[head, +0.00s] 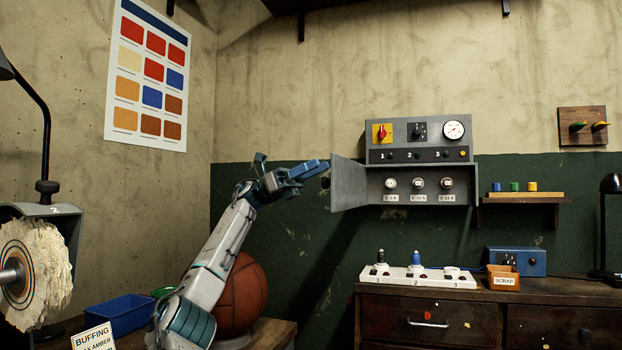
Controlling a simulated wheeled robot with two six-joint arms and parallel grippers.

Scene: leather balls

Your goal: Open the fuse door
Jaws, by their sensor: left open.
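The grey fuse box (415,171) hangs on the back wall. Its fuse door (349,185) stands swung out at the box's left side, with a dark knob (326,182) on its outer face. Inside the open compartment several round fuses (418,183) show in a row above white labels. My left gripper (293,163) is open and empty, just left of the door. One blue finger points right, its tip close to the door's upper left edge; I cannot tell if it touches. My right gripper is not in view.
Above the door are a red switch (382,133) and a gauge (453,130). A shelf (523,195) is to the right. Below, a white strip (400,275) and a scrap box (502,277) stand on a cabinet (440,318). A ball (246,295) is behind my left arm.

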